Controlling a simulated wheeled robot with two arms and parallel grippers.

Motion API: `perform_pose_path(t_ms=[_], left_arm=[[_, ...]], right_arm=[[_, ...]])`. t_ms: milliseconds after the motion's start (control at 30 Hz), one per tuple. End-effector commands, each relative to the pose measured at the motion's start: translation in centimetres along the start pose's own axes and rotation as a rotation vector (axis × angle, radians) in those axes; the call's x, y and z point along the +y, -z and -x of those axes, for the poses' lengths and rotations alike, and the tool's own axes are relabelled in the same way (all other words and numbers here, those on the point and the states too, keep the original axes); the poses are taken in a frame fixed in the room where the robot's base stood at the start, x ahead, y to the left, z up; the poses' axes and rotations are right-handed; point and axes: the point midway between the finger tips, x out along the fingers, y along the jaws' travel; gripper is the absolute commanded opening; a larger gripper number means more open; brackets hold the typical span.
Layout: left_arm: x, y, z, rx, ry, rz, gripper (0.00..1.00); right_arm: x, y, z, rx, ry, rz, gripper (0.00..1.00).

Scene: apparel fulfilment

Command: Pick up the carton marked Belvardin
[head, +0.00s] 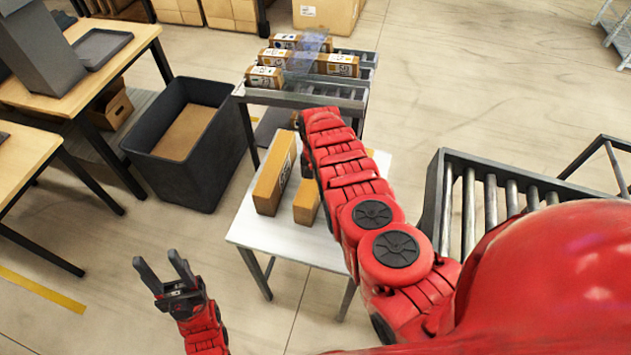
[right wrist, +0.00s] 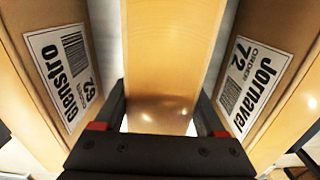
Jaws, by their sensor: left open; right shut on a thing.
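The name Belvardin is not readable in either view. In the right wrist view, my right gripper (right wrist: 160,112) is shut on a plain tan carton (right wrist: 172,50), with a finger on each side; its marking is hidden. A carton marked Glenstro (right wrist: 62,65) stands to its left and one marked Jornavel (right wrist: 255,80) to its right. In the head view, a long carton (head: 270,180) and a smaller carton (head: 306,203) stand on the white table (head: 255,228). My right arm hides its gripper there. My left gripper (head: 158,260) is open and empty, left of the table.
A rack (head: 330,103) with several labelled cartons stands behind the table. A dark bin (head: 172,175) is to the left, near wooden desks (head: 75,88). A roller conveyor (head: 470,205) is on the right. The floor around my left gripper is clear.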

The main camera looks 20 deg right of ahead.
Motion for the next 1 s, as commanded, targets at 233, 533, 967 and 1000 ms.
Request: perform_pose_path(t_ms=[233,533,967,1000], left_arm=[[0.0,0.0,0.0,0.000,0.000,0.000,0.50],[0.0,0.0,-0.1,0.000,0.000,0.000,0.50],[0.0,0.0,0.0,0.000,0.000,0.000,0.50],[0.0,0.0,0.1,0.000,0.000,0.000,0.50]], right_arm=[[0.0,0.0,0.0,0.001,0.000,0.000,0.00],[0.0,0.1,0.2,0.002,0.000,0.000,0.00],[-0.2,0.2,4.3,0.004,0.003,-0.003,0.00],[-0.2,0.1,4.8,0.003,0.005,-0.002,0.00]])
